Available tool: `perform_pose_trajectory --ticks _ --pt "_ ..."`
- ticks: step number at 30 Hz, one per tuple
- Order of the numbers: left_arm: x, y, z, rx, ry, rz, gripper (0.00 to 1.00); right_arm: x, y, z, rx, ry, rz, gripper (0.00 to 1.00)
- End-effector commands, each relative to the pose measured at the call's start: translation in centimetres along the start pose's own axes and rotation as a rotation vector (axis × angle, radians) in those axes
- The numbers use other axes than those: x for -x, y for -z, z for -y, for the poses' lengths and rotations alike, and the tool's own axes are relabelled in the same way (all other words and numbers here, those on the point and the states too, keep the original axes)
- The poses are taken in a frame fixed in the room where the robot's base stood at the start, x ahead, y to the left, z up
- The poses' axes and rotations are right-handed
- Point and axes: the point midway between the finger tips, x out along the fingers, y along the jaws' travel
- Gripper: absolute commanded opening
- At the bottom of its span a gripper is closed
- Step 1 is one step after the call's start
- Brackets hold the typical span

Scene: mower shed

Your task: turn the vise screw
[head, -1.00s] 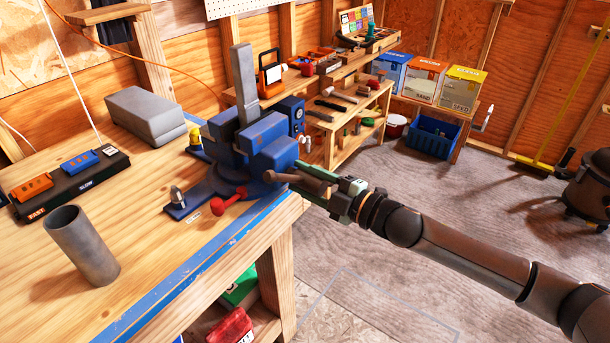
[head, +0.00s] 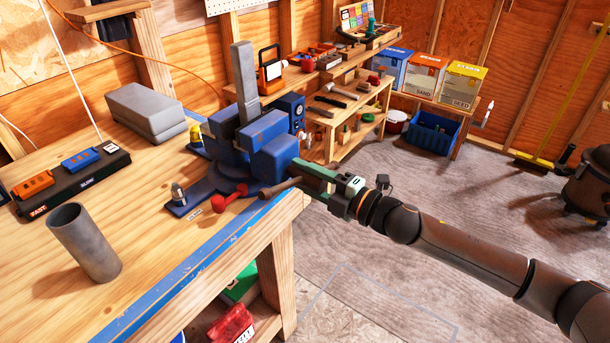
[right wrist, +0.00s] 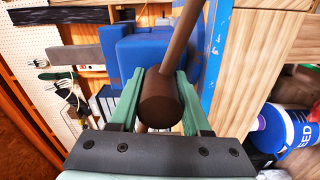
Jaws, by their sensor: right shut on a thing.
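The blue vise (head: 268,145) stands at the right corner of the workbench. A grey flat bar (head: 244,80) stands upright at its jaws. The brown screw head (right wrist: 160,100) sits between the green fingers of my right gripper (right wrist: 160,95), which is shut on it. The handle bar (right wrist: 185,35) runs from the screw head up and to the right in the right wrist view. In the head view my right gripper (head: 306,177) reaches the vise front from the right, and the handle bar (head: 278,187) points left and slightly down. My left gripper is not in view.
On the workbench (head: 150,215) are a grey tube (head: 85,243), a grey block (head: 146,112) and a black switch strip (head: 72,180). A red knobbed lever (head: 225,200) sits below the vise. The floor (head: 450,200) to the right is open.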

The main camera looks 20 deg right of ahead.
Motion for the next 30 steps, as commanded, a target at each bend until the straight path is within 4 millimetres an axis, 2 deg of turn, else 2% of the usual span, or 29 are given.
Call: perform_pose_trajectory --ticks 2,3,10,20,23,30 --pt "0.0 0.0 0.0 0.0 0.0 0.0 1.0 -0.1 0.1 -0.4 0.001 -0.008 -0.002 0.0" --pt "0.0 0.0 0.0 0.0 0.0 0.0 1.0 -0.1 0.1 -0.4 0.001 -0.008 -0.002 0.49" --pt "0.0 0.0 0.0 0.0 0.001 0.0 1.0 -0.1 0.1 -0.2 -0.001 -0.005 -0.001 0.74" --pt "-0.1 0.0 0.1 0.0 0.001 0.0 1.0 0.2 0.0 -0.1 -0.002 -0.001 0.0 0.77" --pt "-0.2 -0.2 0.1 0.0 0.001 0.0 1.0 1.0 -0.1 0.1 -0.003 0.0 0.001 0.77" --pt "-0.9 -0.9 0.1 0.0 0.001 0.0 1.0 4.8 0.0 0.3 -0.003 0.002 0.0 0.77"
